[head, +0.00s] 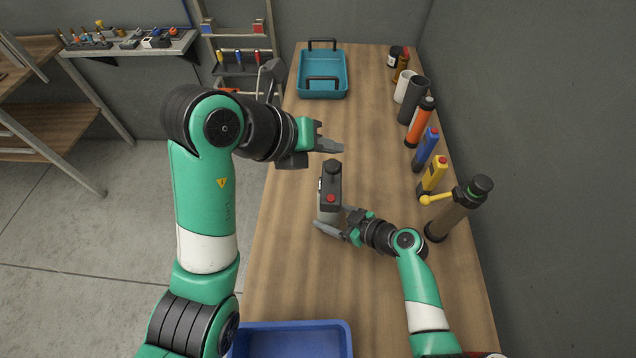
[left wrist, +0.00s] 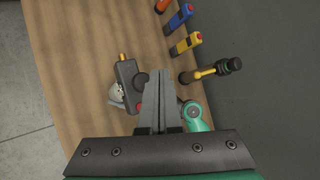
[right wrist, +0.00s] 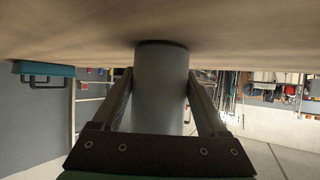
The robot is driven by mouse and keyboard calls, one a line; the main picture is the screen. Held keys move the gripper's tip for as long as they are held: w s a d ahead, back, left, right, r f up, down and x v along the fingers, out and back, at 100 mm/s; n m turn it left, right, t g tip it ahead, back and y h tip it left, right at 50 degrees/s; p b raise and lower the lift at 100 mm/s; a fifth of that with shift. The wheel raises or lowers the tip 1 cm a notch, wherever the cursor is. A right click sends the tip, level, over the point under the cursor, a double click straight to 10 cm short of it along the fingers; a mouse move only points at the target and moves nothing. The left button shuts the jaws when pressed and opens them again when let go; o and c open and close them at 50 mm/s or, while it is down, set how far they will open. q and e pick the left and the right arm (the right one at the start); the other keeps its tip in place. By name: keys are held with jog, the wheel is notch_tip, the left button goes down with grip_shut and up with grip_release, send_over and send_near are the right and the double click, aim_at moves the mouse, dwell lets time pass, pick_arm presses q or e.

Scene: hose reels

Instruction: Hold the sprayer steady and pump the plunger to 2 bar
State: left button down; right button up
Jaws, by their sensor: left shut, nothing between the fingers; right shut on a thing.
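The sprayer (head: 329,207) stands upright on the bench, with a pale grey tank and a dark head with a red button. Its dark plunger knob (head: 332,167) sticks up above the head. In the left wrist view, the sprayer's dark head (left wrist: 126,72) has a brass nozzle and a small pale gauge (left wrist: 117,93), too small to read. My right gripper (head: 331,217) is shut around the tank, and in the right wrist view its fingers flank the grey tank (right wrist: 161,88). My left gripper (head: 338,147) is shut and empty, just above and beyond the knob, apart from it.
Several coloured tubes and a tall brown pump (head: 455,212) line the bench's right side by the wall. A teal tray (head: 346,76) sits at the far end, and a blue bin (head: 290,329) is at the near end. The bench left of the sprayer is clear.

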aim_at(328, 174)
pick_arm(q)
notch_tip(328, 174, down, 8)
jog(key=shift+r, duration=0.25)
jog(key=shift+f, duration=0.4)
pick_arm(e)
jog(key=shift+w+r, duration=0.15)
dwell(1.4)
pick_arm(q)
jog(key=shift+f, duration=0.55)
jog(key=shift+s+a, duration=0.1)
jog(key=shift+s, duration=0.1)
pick_arm(e)
jog(key=shift+w+d, duration=0.1)
pick_arm(q)
notch_tip(328, 174, up, 6)
jog(key=shift+r, duration=0.3)
pick_arm(e)
jog(key=shift+s, duration=0.2)
dwell(0.8)
